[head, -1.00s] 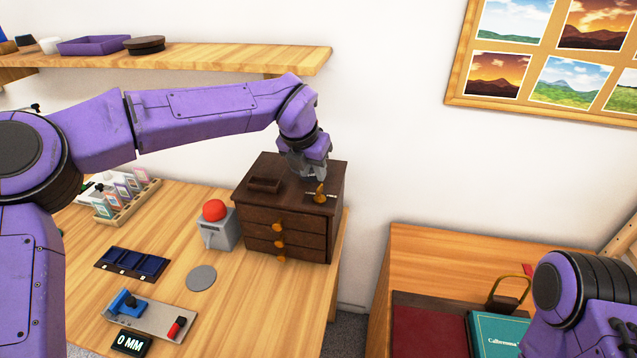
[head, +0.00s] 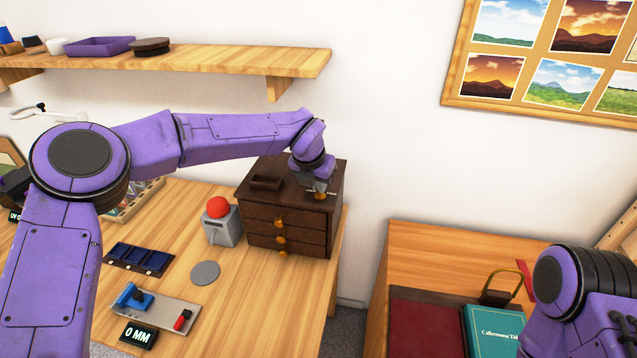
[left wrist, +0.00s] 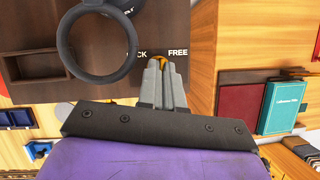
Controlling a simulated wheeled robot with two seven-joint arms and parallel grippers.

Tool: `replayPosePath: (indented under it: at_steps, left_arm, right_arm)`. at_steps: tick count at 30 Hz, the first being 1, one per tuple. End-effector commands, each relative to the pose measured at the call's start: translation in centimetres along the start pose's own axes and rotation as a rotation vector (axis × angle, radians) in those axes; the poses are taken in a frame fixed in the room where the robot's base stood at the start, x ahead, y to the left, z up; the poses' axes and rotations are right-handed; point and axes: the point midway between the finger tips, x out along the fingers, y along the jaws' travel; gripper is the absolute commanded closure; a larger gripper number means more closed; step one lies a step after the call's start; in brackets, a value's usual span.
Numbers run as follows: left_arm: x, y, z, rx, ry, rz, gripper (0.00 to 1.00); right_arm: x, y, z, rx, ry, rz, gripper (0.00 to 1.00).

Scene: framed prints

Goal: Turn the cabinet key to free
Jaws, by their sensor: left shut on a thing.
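The dark brown cabinet (head: 290,222) stands on the wooden table, with a column of orange drawer knobs on its front. The brass key (head: 320,196) is on the cabinet's top, and a small part of it also shows in the left wrist view (left wrist: 159,63). My left gripper (head: 318,188) points down at the cabinet top and is shut on the key. In the left wrist view, the FREE label (left wrist: 178,52) is right of the key and the other label is partly covered. The fingers hide most of the key, so I cannot tell its exact angle. My right gripper is out of view.
A small open tray (head: 266,182) sits on the cabinet top. A grey box with a red button (head: 218,208) stands left of the cabinet. A wooden shelf (head: 230,62) hangs above my left arm. A teal book (head: 492,330) lies at the lower right.

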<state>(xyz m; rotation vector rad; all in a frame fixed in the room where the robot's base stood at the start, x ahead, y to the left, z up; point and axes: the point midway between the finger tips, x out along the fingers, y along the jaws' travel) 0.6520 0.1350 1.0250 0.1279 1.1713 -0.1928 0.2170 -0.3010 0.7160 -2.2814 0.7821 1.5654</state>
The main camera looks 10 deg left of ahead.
Motion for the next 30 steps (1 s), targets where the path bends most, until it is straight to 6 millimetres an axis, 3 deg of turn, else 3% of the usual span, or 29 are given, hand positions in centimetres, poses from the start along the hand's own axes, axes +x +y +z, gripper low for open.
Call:
replayPosePath:
  at_steps: [8,21,30]
  left_arm:
    - [-0.1,0.1,0.1,0.07,0.001,-0.03,1.0]
    - [-0.1,0.3,0.1,0.352,0.002,-0.147,1.0]
    - [0.1,0.3,0.0,0.49,0.001,-0.203,1.0]
  right_arm:
    - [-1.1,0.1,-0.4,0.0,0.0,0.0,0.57]
    - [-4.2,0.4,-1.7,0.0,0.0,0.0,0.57]
    - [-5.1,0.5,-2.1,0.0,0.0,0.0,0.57]
